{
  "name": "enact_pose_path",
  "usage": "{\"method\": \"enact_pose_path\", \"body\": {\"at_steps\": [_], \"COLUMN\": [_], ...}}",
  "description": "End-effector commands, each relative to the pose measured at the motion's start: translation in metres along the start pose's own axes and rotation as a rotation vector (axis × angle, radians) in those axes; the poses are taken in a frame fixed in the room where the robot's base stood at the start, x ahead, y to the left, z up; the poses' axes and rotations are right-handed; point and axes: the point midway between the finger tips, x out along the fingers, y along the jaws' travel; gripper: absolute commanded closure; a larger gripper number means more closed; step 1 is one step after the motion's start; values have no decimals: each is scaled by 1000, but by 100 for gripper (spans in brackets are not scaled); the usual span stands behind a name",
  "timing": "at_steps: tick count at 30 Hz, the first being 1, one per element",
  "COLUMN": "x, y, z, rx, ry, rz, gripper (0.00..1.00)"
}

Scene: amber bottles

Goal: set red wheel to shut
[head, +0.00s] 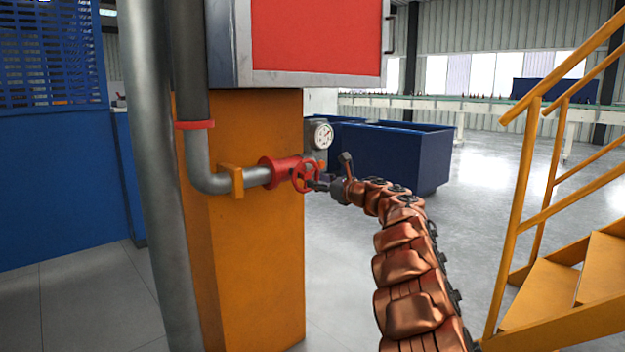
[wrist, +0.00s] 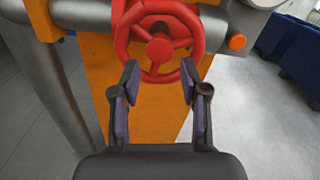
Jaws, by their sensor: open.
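The red wheel (head: 304,176) sits on a red valve body (head: 277,171) on a grey pipe, in front of the orange column. In the wrist view the red wheel (wrist: 160,47) faces me at the top centre, with its spokes and round hub showing. My gripper (head: 322,183) is at the wheel in the head view. In the wrist view my gripper (wrist: 160,80) is open, its two fingers apart on either side of the wheel's lower rim. I cannot tell whether the fingers touch the rim.
A round gauge (head: 320,135) stands just above the valve. The orange column (head: 252,270) is directly behind the pipe. Blue bins (head: 400,157) stand behind my arm. Yellow stairs with railings (head: 545,190) are at the right. Open floor lies between stairs and bins.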

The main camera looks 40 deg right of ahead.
Motion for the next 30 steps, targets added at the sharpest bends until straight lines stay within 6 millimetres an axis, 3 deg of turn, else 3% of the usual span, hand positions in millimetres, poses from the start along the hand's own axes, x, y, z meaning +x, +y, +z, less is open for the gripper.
{"method": "enact_pose_path", "body": {"at_steps": [12,25,30], "x": [28,31,31], "y": [0,0,0], "z": [1,2,1], "rx": [0,-2,-2], "ry": [-2,-1,-1], "rz": [1,-1,-1], "gripper": [55,55,72]}}
